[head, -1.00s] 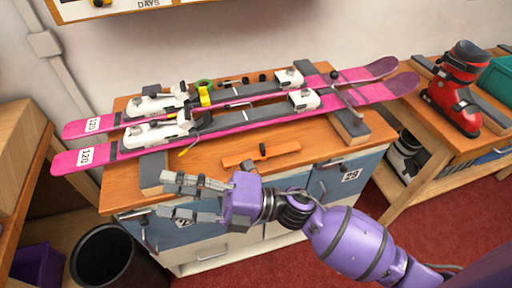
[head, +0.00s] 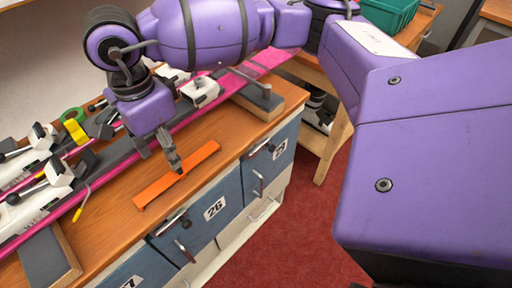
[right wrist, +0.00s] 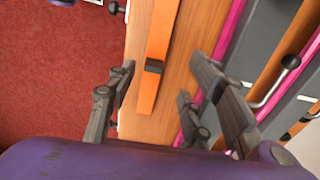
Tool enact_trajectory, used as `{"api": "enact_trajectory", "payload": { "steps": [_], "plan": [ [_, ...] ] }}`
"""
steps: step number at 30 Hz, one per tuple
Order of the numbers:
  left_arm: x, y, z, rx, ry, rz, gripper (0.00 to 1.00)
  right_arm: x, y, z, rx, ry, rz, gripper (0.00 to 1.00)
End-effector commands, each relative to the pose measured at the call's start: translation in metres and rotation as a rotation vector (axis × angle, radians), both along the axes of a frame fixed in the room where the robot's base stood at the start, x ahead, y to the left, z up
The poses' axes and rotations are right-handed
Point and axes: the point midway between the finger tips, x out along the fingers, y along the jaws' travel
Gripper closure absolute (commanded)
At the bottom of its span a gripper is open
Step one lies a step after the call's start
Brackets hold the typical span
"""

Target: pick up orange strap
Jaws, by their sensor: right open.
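The orange strap (head: 176,177) lies flat on the wooden bench top, near its front edge, in the head view. It also shows in the right wrist view (right wrist: 158,42), with a dark buckle (right wrist: 153,67) around it. My right gripper (head: 174,162) points down over the middle of the strap in the head view. In the right wrist view my right gripper (right wrist: 160,75) is open, its fingers apart on either side of the strap and nothing held. I cannot tell the exact height above the bench. My left gripper is not in view.
Pink skis (head: 119,158) with white bindings lie along the bench behind the strap. Blue drawers (head: 213,210) with handles front the bench (head: 106,233). A teal bin (head: 388,14) stands at the back right.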

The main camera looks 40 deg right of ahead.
Motion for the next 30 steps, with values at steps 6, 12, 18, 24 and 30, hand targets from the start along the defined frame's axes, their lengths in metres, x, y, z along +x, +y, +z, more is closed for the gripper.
{"api": "enact_trajectory", "payload": {
  "steps": [6, 12, 18, 24, 30],
  "plan": [
    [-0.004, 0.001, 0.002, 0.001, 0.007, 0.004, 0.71, -0.006, -0.007, -0.029, 0.001, 0.012, -0.003, 0.53],
    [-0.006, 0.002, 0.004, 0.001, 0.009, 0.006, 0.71, -0.007, -0.01, -0.058, 0.004, 0.013, -0.003, 0.53],
    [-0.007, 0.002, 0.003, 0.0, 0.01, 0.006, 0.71, -0.007, -0.009, -0.066, 0.004, 0.011, -0.002, 0.53],
    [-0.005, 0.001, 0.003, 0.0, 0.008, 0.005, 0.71, -0.007, -0.009, -0.066, 0.005, 0.011, -0.002, 0.62],
    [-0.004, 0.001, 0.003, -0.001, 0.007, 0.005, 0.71, -0.007, -0.009, -0.065, 0.005, 0.011, -0.002, 0.89]
  ]
}}
